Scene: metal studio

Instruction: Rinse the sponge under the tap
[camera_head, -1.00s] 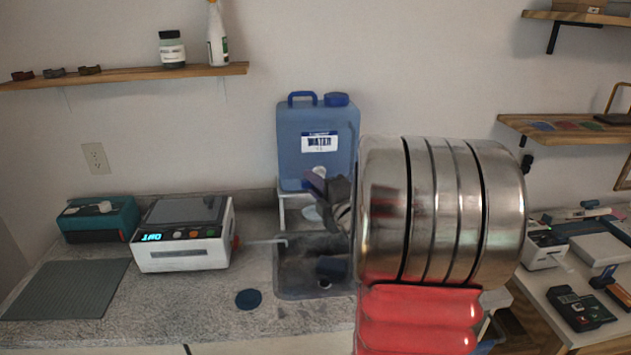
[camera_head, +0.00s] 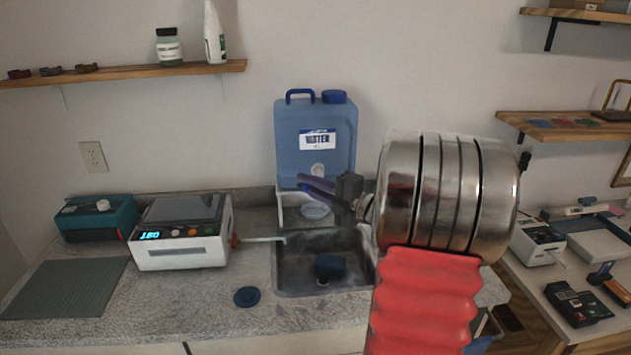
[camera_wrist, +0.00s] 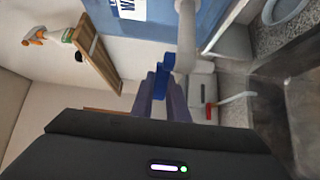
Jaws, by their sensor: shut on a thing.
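A blue water jug (camera_head: 316,135) with a white label stands on a white stand behind the sink (camera_head: 300,283). Its white tap (camera_head: 318,170) sticks out low on the front; the tap also shows in the wrist view (camera_wrist: 190,60). My gripper (camera_head: 312,186) is at the tap, coming from the right. In the wrist view my fingers (camera_wrist: 170,98) are shut on a blue piece (camera_wrist: 160,80) beside the tap, apparently its lever. The dark blue sponge (camera_head: 330,266) lies in the sink, below and apart from my gripper. No water stream is discernible.
A white device (camera_head: 181,240) with a display stands left of the sink; a thin pale rod (camera_head: 262,240) reaches from it to the sink. A grey mat (camera_head: 65,288) and teal box (camera_head: 97,217) are farther left.

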